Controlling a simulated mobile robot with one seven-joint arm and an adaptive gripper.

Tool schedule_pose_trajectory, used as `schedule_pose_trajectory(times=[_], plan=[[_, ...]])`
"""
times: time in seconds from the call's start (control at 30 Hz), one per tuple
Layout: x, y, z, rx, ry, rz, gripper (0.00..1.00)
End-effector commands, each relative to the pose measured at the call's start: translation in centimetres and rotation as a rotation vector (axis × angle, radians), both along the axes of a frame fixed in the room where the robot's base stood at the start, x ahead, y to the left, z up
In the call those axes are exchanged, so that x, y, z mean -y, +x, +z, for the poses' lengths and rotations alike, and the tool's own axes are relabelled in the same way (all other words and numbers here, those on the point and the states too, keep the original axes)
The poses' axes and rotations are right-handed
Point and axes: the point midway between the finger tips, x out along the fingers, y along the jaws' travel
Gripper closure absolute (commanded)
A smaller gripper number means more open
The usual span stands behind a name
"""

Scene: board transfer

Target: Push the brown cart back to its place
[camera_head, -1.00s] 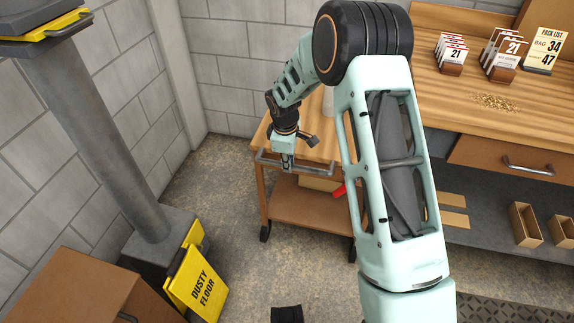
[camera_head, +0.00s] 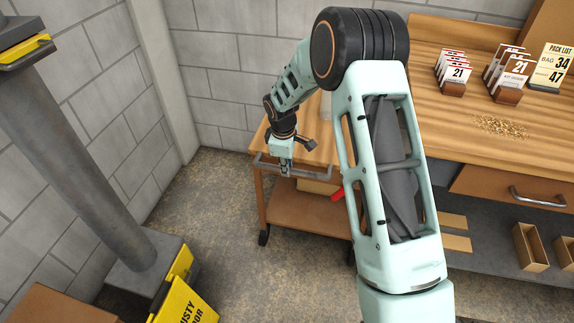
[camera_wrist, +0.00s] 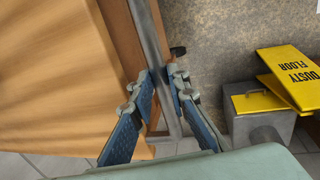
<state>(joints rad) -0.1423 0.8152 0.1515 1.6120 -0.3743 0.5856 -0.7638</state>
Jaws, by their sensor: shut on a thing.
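The brown cart (camera_head: 300,215) stands beside the workbench, partly hidden behind my arm. It has a wooden top, a lower shelf, a grey bar handle (camera_head: 313,176) along its near side and dark casters. My gripper (camera_head: 287,170) reaches down to this handle and is shut on it. In the wrist view the two blue-padded fingers of my gripper (camera_wrist: 163,88) are on either side of the grey handle bar (camera_wrist: 147,35), with the cart's wooden top (camera_wrist: 50,70) to the left. A red item (camera_head: 338,194) shows at the cart's right, partly hidden by my arm.
A workbench (camera_head: 450,125) with card holders and a drawer stands right of the cart. A grey post (camera_head: 75,150) on a block base and a yellow "dusty floor" sign (camera_head: 185,300) stand at the left. Bare floor (camera_head: 205,215) lies between. Block walls close the back.

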Motion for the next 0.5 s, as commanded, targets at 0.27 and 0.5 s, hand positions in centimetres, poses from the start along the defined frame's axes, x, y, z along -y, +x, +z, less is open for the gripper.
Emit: schedule_pose_trajectory(times=[0.27,0.5], plan=[[0.31,0.81,0.38,0.02,0.0,-0.001,1.0],[0.24,0.63,0.29,0.015,-0.001,-0.001,0.67]])
